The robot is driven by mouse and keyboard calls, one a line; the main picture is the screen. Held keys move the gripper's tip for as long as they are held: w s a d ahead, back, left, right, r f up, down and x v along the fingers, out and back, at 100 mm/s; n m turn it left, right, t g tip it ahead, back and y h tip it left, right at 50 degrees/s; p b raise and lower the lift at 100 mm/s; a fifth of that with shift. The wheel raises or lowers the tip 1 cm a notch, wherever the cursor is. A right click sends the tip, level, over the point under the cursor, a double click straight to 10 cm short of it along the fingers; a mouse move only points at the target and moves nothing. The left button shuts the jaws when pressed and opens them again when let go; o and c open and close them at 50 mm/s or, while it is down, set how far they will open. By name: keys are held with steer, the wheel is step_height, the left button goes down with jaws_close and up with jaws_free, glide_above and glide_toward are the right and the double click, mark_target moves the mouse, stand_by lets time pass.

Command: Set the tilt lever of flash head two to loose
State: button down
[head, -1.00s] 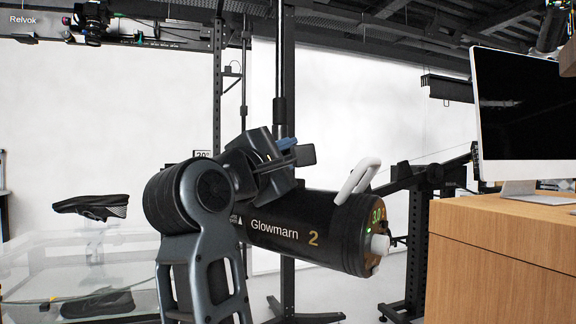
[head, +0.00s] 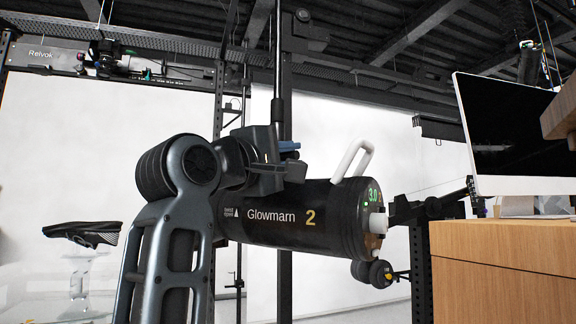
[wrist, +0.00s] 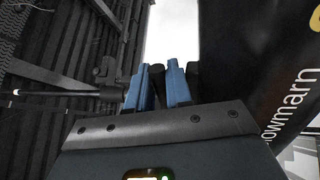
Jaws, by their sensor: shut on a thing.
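Flash head two (head: 262,230) is the black cylinder marked "Glowmarn 2", hung on a dark upright post. In the head view it lies nearly level, with a white handle on top and a green display on its right end. It also fills the right side of the wrist view (wrist: 262,60). My gripper (head: 290,149) is above the left part of the flash head. In the wrist view its blue fingers (wrist: 155,88) are shut on a dark, slim part, the tilt lever (wrist: 156,80). In the head view my gripper and arm hide the lever and the tilt joint.
A wooden desk (head: 505,250) with a monitor (head: 515,135) stands close on the right. A shoe (head: 82,233) is on a clear stand at the left. A dark rail (head: 150,79) crosses behind at upper left. In the wrist view, dark trusses (wrist: 75,45) fill the left.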

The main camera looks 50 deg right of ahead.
stand_by(0.3)
steer(key=c, duration=1.2)
jaws_free()
steer(key=shift+r+p, duration=0.1)
steer(key=shift+p, duration=0.2)
